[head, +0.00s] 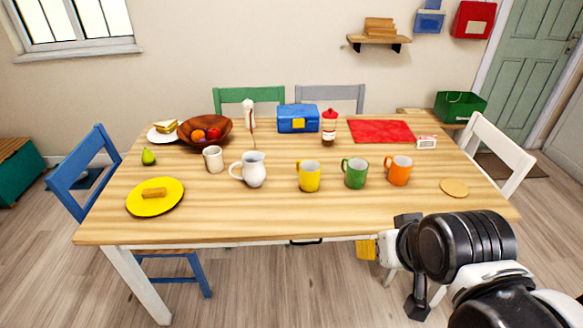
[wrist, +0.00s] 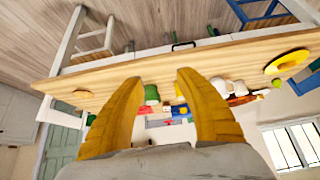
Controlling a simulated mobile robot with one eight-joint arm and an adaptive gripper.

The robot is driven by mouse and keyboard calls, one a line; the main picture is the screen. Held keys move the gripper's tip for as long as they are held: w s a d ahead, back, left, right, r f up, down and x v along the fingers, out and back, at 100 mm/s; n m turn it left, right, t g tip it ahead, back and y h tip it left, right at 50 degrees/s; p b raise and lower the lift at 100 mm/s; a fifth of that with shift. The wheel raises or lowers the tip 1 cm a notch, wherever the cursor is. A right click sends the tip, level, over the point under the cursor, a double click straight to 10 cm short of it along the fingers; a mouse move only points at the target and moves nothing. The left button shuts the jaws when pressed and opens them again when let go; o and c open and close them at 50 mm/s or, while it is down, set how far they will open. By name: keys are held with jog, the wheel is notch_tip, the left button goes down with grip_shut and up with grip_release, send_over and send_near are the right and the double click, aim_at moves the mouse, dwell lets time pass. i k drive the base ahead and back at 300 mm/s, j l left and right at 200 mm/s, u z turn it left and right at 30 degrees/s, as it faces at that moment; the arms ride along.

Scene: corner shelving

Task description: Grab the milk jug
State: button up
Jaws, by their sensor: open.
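The milk jug (head: 254,170) is a white, round-bellied pitcher standing upright on the wooden table, its handle to the left. It stands between a white mug (head: 213,160) and a yellow mug (head: 309,177). My gripper (wrist: 160,77) is open and empty, its two yellow fingers spread apart in the wrist view. In the head view part of a yellow finger (head: 367,250) shows beyond the table's front edge, low and to the right of the jug, well apart from it. The wrist view is upside down; small white shapes past one finger may include the jug, but I cannot tell.
A green mug (head: 355,174) and an orange mug (head: 398,171) stand right of the yellow mug. A yellow plate (head: 140,202) lies front left. A blue lunchbox (head: 298,119) and a red-topped bottle (head: 329,126) stand behind. The table's front strip before the jug is clear.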

aim_at(254, 172)
jog(key=i+j, duration=0.15)
jog(key=j, duration=0.2)
jog(key=i+j, duration=0.15)
jog(key=j, duration=0.15)
jog(key=i+j, duration=0.2)
jog(key=j, duration=0.15)
jog(key=i+j, duration=0.15)
jog(key=j, duration=0.2)
